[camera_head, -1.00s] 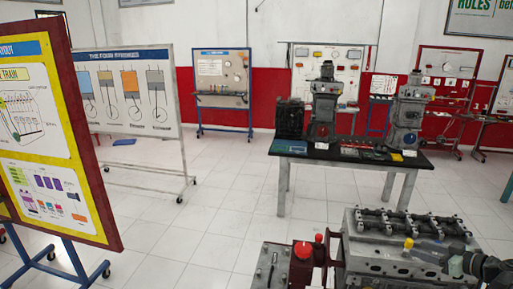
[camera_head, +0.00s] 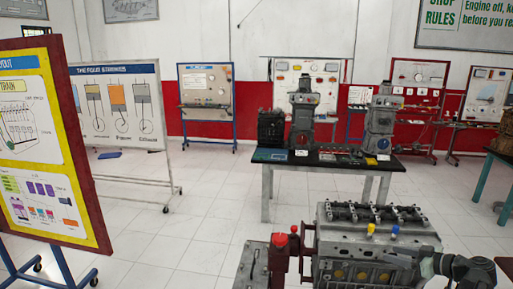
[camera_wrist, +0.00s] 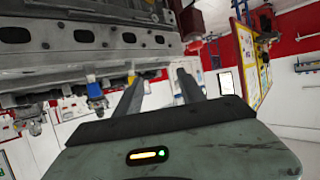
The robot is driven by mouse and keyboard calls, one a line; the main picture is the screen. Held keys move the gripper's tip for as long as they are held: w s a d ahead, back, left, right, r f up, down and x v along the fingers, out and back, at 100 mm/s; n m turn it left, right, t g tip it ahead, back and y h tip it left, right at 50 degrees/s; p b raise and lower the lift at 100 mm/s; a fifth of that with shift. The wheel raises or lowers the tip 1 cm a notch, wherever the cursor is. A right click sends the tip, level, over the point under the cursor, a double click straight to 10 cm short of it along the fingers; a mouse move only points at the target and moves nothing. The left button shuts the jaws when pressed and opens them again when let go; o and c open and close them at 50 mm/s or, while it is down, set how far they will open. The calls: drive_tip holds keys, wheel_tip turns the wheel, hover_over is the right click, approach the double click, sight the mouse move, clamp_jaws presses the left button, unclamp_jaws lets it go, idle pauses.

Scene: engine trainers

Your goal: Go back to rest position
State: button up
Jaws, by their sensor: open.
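My gripper shows in the wrist view (camera_wrist: 158,92) with its two dark fingers spread apart and nothing between them. In the head view my dark arm end (camera_head: 445,265) is at the lower right, in front of the right side of a grey engine block (camera_head: 338,245). The block has a row of rocker parts on top. A small yellow-topped part (camera_head: 371,230) and a small blue-topped part (camera_head: 395,231) stand upright at its near upper edge. The wrist view shows the engine block (camera_wrist: 60,40) at upper left, tilted, with the blue part (camera_wrist: 95,90) left of my fingers.
A unit with red caps (camera_head: 280,240) stands just left of the engine block. Behind is a dark-topped table (camera_head: 330,160) with engine models. A training board (camera_head: 65,150) stands at the left. White floor (camera_head: 190,235) is free between them.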

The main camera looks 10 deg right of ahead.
drive_tip(key=w+a+f+n+g+y+b, duration=0.15)
drive_tip(key=w+a, duration=0.25)
drive_tip(key=a, duration=0.6)
drive_tip(key=w+a+f+n+g+y, duration=0.15)
drive_tip(key=w+a, duration=0.25)
drive_tip(key=a, duration=0.5)
drive_tip(key=w+a+f+n+g+y+b, duration=0.1)
drive_tip(key=w+a+f+n+g, duration=0.3)
drive_tip(key=a, duration=0.6)
drive_tip(key=s+a+f+g+h+b, duration=0.1)
drive_tip(key=a+f+g, duration=0.15)
drive_tip(key=a, duration=0.65)
drive_tip(key=s+a+f+g+h, duration=0.1)
drive_tip(key=a+f, duration=0.2)
drive_tip(key=a, duration=0.5)
drive_tip(key=s+a+f+m+g+h, duration=0.2)
drive_tip(key=s+a+f+m+h, duration=0.1)
drive_tip(key=s+a+f, duration=0.2)
drive_tip(key=s+d+f+m+h, duration=0.1)
drive_tip(key=d+m+h, duration=0.3)
drive_tip(key=d+m, duration=0.2)
drive_tip(key=m, duration=0.2)
drive_tip(key=shift+s+d+f+m+b, duration=0.15)
drive_tip(key=shift+s+d+m+b, duration=0.1)
drive_tip(key=shift+d+m+b, duration=0.1)
drive_tip(key=shift+a, duration=0.1)
